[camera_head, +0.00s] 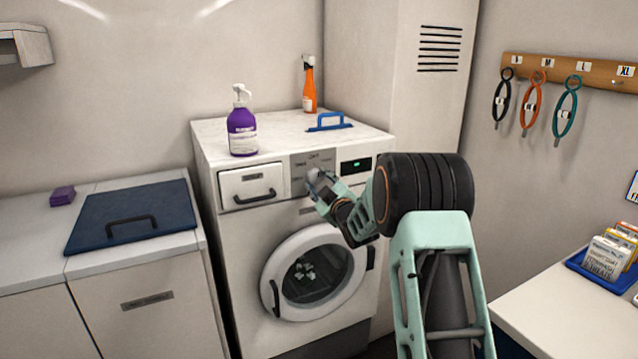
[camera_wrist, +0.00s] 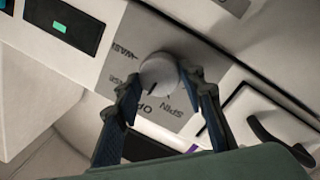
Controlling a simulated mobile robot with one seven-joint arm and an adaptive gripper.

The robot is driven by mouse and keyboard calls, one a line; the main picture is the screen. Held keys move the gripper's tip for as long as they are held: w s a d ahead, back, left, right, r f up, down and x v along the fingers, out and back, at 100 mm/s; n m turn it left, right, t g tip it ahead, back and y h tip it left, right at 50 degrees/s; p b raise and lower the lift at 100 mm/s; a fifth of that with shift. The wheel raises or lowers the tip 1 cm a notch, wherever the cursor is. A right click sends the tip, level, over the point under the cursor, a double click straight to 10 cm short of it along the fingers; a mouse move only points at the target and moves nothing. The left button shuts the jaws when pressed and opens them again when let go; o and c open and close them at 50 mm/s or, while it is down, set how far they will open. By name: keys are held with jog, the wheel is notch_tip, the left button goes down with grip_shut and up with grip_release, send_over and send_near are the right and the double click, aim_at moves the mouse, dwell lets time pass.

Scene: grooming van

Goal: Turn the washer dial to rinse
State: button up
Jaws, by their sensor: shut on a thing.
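The washer (camera_head: 305,240) stands against the back wall. Its round, pale dial (camera_wrist: 158,72) sits on a grey panel (camera_head: 311,160) between the drawer and the display. My gripper (camera_head: 318,183) reaches the panel from the right and hides much of the dial in the head view. In the wrist view its two fingers (camera_wrist: 158,84) are closed on either side of the dial.
A drawer (camera_head: 240,187) and a lit display (camera_head: 356,165) flank the dial panel. The round door (camera_head: 268,270) is below, shut.

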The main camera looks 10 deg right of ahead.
jog(key=m+b, duration=0.1)
jog(key=m, duration=0.2)
jog(key=shift+d+m+g, duration=0.1)
jog(key=shift+m+g, duration=0.2)
jog(key=shift+m, duration=0.1)
jog(key=shift+r+m+p, duration=0.15)
jog(key=shift+m+p, duration=0.4)
jog(key=shift+m, duration=1.55)
jog(key=o, duration=1.2)
jog(key=shift+c, duration=0.2)
jog(key=v, duration=1.2)
jog(key=shift+r, duration=0.2)
